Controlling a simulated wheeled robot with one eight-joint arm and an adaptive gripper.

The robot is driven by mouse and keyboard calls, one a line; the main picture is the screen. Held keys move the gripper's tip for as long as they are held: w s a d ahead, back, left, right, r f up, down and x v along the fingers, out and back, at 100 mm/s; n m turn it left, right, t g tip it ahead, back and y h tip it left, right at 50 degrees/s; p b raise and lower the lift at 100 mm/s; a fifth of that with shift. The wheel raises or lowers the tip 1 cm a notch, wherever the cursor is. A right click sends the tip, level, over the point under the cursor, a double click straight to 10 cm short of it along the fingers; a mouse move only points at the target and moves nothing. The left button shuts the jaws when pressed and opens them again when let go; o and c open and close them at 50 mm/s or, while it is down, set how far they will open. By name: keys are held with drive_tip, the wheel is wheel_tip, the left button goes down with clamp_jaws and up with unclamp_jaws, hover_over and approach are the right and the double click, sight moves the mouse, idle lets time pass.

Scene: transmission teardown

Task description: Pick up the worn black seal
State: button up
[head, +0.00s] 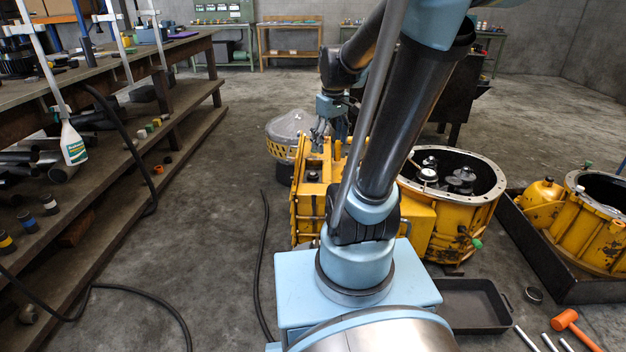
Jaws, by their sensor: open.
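My gripper (321,130) is small and far off in the head view, at the end of my arm, pointing down above the left part of the yellow transmission housing (450,235). Its fingers look apart, with nothing visible between them. I cannot pick out the worn black seal for certain. My arm hides part of the housing.
A long workbench (110,75) with a low shelf runs along the left. A black tray (475,305), an orange mallet (575,325) and metal rods lie on the floor at right. Another yellow housing (595,225) sits in a large black tray. Dark hoses cross the floor at left.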

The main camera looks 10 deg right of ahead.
drive_tip(key=w+n, duration=0.3)
drive_tip(key=w, duration=0.6)
drive_tip(key=n+g, duration=0.1)
drive_tip(key=n, duration=0.6)
hover_over(313, 173)
drive_tip(key=f, duration=1.8)
drive_tip(key=s+f, duration=0.1)
drive_tip(key=f, duration=0.8)
drive_tip(key=shift+f, duration=0.2)
drive_tip(key=shift+w+f, duration=0.2)
drive_tip(key=shift+f, duration=1.15)
drive_tip(key=shift+w+f, duration=0.15)
drive_tip(key=shift+f, duration=1.15)
drive_tip(key=c, duration=1)
